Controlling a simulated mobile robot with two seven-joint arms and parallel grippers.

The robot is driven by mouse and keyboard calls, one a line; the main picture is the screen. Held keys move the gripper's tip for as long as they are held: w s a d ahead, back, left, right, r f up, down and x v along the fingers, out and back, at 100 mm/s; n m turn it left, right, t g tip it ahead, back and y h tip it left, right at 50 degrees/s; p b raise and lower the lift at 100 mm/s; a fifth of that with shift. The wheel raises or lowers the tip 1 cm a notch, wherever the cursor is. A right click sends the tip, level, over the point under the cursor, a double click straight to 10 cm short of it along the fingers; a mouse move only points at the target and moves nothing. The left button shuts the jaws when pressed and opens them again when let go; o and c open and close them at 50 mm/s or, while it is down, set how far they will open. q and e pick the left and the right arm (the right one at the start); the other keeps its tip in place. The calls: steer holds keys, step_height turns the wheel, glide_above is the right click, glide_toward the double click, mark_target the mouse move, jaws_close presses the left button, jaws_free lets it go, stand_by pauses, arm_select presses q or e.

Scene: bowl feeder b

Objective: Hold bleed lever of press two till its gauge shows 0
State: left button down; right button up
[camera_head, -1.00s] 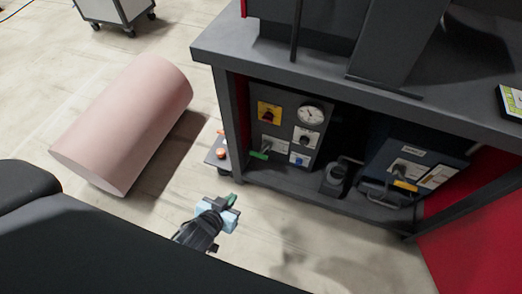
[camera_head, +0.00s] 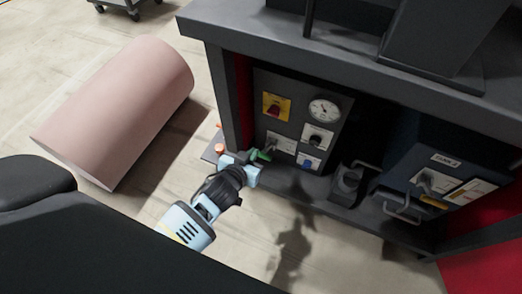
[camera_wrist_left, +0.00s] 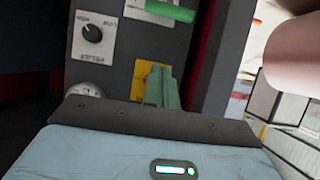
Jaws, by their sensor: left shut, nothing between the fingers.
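A grey control panel (camera_head: 300,123) under the bench carries a round white gauge (camera_head: 323,110); its reading is too small to tell. A lever with a green handle (camera_head: 266,154) sticks out from a white plate low on the panel. The handle also shows in the wrist view (camera_wrist_left: 170,10), at the top edge. My left gripper (camera_head: 254,157) is shut and empty, with its green fingers (camera_wrist_left: 160,88) close to the handle. In the wrist view a gap shows between fingers and handle; contact cannot be told. The panel's press number is not readable. My right gripper is not in view.
A yellow plate with a red knob (camera_head: 275,106) and a black selector knob (camera_head: 317,139) sit near the lever. A blue-grey unit (camera_head: 445,175) stands to the right under the bench (camera_head: 225,30). A large pink cylinder (camera_head: 120,110) lies on the floor at left.

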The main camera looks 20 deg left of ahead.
mark_target(260, 155)
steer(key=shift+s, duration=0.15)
